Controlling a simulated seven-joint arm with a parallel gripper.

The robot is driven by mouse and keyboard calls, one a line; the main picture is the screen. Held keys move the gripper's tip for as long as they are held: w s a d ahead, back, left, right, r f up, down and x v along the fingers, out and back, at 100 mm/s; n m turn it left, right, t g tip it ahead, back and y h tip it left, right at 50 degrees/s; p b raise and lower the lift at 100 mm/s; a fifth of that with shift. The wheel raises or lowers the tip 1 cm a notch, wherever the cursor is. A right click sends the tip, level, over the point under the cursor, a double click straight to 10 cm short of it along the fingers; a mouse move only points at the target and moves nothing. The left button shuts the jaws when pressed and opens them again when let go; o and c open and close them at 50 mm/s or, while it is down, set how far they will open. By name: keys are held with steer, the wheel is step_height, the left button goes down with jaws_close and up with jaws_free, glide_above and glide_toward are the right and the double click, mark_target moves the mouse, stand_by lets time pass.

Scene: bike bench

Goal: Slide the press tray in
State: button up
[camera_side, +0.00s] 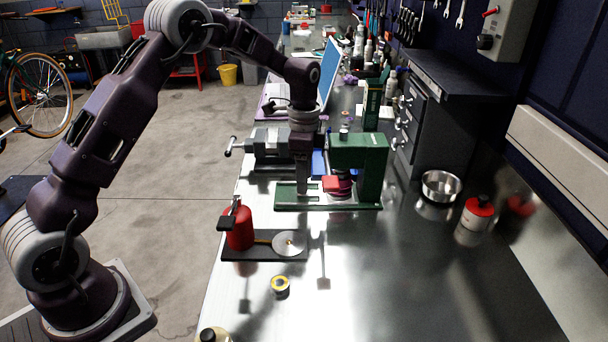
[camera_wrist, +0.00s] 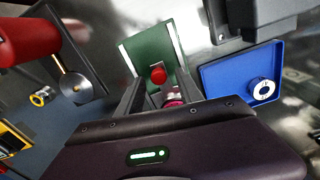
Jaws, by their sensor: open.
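The green press (camera_side: 362,160) stands on the bench with a flat green tray-like base (camera_side: 290,201) reaching out to its left. In the wrist view this green plate (camera_wrist: 143,52) has pale rails along its sides. A red knob (camera_wrist: 158,75) shows between my fingers there; I cannot tell whether they touch it. My gripper (camera_side: 302,189) is open, pointing down low over the left part of the green base. The wrist view shows its two fingers (camera_wrist: 159,92). Their tips partly hide what lies between them.
A blue tray (camera_wrist: 215,85) with a white ring (camera_wrist: 263,90) lies close by. A grey vise (camera_side: 272,145) stands behind. A steel bowl (camera_side: 440,187) stands right; bench front right is clear.

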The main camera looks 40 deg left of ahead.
step_height(320, 180, up, 7)
steer(key=shift+f, duration=0.1)
steer(key=shift+s+r, duration=0.1)
steer(key=shift+r, duration=0.25)
steer(key=s+d+r+n+t, duration=0.1)
steer(key=s+d+r+n, duration=0.15)
steer(key=s+r, duration=0.4)
steer(key=s+d+r+n+t, duration=0.1)
steer(key=s+r+n+t, duration=0.15)
steer(key=s+r, duration=0.45)
steer(key=s+d+f+n+t, duration=0.1)
steer(key=s+n, duration=0.2)
steer(key=s, duration=0.6)
steer(key=s+d+f+n+t, duration=0.1)
steer(key=s+f+n, duration=0.1)
steer(key=s, duration=0.8)
steer(key=shift+s+d+f+n, duration=0.2)
steer(key=shift+s+f+n, duration=0.1)
steer(key=shift+n, duration=0.1)
